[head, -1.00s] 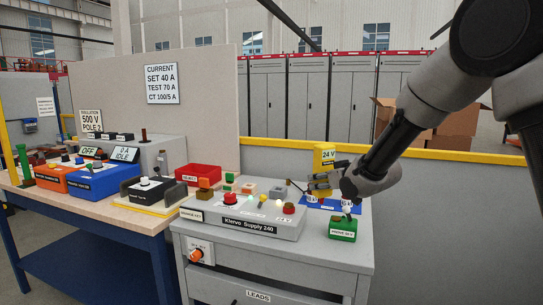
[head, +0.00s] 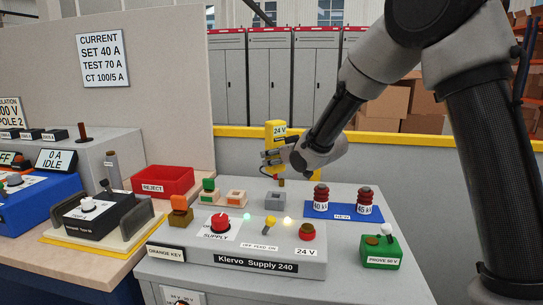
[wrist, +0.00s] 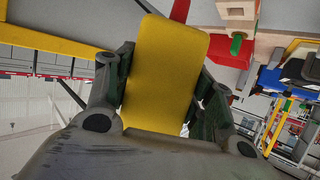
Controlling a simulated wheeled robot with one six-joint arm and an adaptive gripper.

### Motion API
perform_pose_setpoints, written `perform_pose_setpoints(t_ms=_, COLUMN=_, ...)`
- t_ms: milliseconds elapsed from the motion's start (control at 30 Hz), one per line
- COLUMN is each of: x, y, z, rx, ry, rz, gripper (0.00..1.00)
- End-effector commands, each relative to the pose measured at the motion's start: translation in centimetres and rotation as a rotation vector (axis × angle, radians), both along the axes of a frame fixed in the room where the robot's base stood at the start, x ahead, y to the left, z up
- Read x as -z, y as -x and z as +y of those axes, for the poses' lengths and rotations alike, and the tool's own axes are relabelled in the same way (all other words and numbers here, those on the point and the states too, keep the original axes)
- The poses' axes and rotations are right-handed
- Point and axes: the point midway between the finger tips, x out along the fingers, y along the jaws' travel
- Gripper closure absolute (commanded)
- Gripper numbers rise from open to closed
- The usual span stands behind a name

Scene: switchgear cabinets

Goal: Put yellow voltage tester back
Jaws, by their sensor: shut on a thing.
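I cannot tell whether the tips touch anything. In the wrist view the tester (wrist: 165,70) fills the space between the two fingers of my gripper (wrist: 162,95), which are shut on its sides. The tester's lower end is hidden in that view.
The Klervo Supply 240 box (head: 262,248) stands in front. A blue mat with two dark red insulators (head: 342,210) and the green PROVE box (head: 381,252) are to the right. Orange and green blocks and a red REJECT tray (head: 163,181) are to the left. A yellow rail (head: 235,131) runs behind.

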Motion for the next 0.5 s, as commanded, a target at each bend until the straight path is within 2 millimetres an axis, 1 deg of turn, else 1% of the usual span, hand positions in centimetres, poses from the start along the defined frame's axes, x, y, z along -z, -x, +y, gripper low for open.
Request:
perform_pose_setpoints(t_ms=233, x=-0.1, y=0.2, z=-0.1, rx=-0.001, ry=0.000, rz=-0.001, gripper=0.78)
perform_pose_setpoints(t_ms=500, x=2.2, y=0.2, z=-0.1, rx=-0.001, ry=0.001, rz=0.002, gripper=0.78)
